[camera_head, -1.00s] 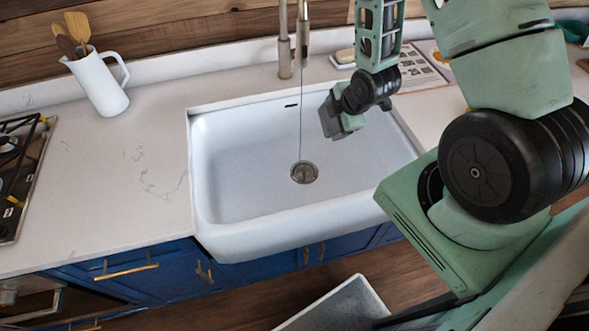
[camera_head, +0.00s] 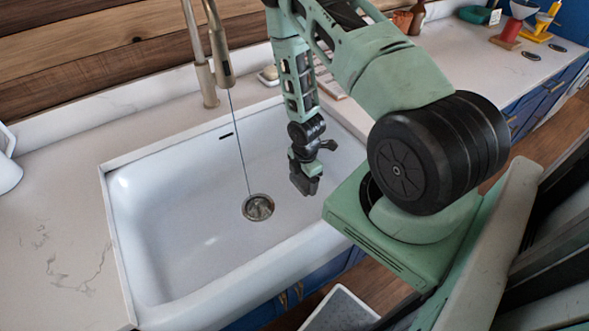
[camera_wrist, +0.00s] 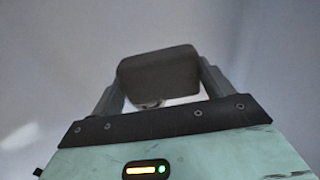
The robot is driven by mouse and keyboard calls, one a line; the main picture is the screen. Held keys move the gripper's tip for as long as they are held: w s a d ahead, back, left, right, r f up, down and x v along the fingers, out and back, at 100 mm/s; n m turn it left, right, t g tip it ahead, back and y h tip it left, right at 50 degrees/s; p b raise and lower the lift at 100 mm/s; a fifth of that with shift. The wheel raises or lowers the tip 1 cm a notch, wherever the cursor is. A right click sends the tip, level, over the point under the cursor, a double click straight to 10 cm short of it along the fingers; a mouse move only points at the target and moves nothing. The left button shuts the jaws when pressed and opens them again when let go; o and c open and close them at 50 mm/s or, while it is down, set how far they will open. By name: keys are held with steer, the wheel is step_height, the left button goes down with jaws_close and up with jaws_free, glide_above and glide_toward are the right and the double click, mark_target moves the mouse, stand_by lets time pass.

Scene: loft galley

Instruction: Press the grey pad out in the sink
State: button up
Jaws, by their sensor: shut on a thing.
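My gripper (camera_head: 305,182) points down inside the white sink (camera_head: 165,240), toward its right side. In the wrist view the grey pad (camera_wrist: 158,70), a dark rounded block, sits between the two fingers, which are shut on its sides. In the head view the pad is small and dark at the fingertips and hard to tell from them. The tap (camera_head: 219,58) stands at the back of the sink. A thin stream of water (camera_head: 240,145) runs from it toward the drain (camera_head: 258,207). My gripper is to the right of the stream and apart from it.
The pale worktop (camera_head: 55,215) is clear to the left, with part of a white jug (camera_head: 8,170) at the edge. A soap dish (camera_head: 268,75) sits behind the sink. A pale open bin (camera_head: 340,310) stands on the floor in front. Several small items stand far right.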

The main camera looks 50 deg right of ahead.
mark_target(304, 203)
steer(key=shift+s+d+f, duration=0.1)
steer(key=shift+f, duration=0.35)
steer(key=shift+f+b, duration=3.25)
steer(key=shift+f, duration=0.95)
steer(key=shift+f+b, duration=0.5)
steer(key=shift+f, duration=0.15)
steer(key=shift+r+p, duration=3.85)
steer(key=shift+r, duration=1.25)
steer(key=shift+f, duration=0.1)
steer(key=shift+f+b, duration=3.45)
steer(key=shift+f, duration=0.9)
